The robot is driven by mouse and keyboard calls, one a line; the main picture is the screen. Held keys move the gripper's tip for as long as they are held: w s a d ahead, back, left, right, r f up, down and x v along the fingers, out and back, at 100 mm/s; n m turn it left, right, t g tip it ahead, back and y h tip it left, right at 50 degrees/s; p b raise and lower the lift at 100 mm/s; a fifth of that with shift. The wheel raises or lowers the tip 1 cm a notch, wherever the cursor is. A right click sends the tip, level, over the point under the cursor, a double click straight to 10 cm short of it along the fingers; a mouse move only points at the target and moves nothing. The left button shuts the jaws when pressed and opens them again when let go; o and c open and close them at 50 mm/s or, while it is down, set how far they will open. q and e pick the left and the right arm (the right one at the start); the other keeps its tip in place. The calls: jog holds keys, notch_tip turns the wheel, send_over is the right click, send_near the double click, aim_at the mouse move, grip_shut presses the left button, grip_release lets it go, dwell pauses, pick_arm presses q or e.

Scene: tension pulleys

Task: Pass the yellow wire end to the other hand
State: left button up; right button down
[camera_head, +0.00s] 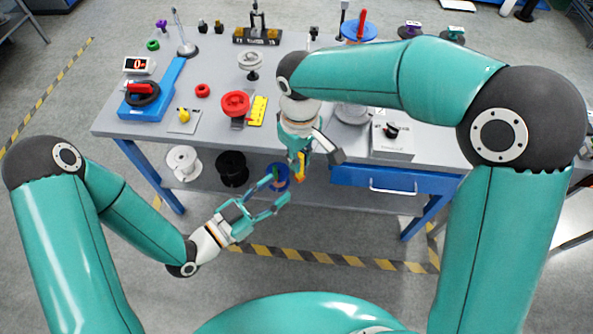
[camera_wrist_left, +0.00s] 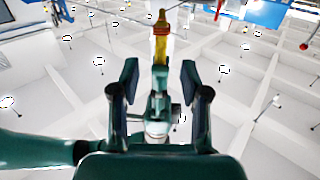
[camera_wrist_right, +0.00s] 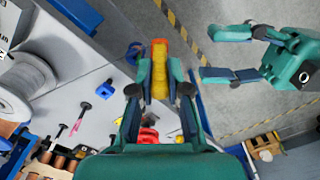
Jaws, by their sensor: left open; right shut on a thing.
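The yellow wire end (camera_head: 300,170) is a short yellow and orange piece. It hangs in front of the bench's front edge, in the grip of my right gripper (camera_head: 304,158). In the right wrist view the yellow wire end (camera_wrist_right: 159,66) sits between the two fingers of my right gripper (camera_wrist_right: 159,84). My left gripper (camera_head: 276,190) is open and empty, just left of and below the piece. In the left wrist view the yellow wire end (camera_wrist_left: 161,38) shows beyond the open fingers, roughly centred between them. The left fingers do not touch it.
The grey bench (camera_head: 330,150) stands behind both grippers, with a blue drawer (camera_head: 385,179) at right. White (camera_head: 183,160) and black (camera_head: 232,168) spools stand on the lower shelf. A red spool (camera_head: 235,103) is on top. The floor in front is free.

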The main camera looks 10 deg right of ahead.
pick_arm(q)
jog(key=x, duration=0.9)
jog(key=shift+d, duration=0.15)
jog(key=shift+f, duration=0.1)
grip_shut()
pick_arm(e)
jog(key=c, duration=1.1)
grip_release()
jog(key=shift+o, duration=0.2)
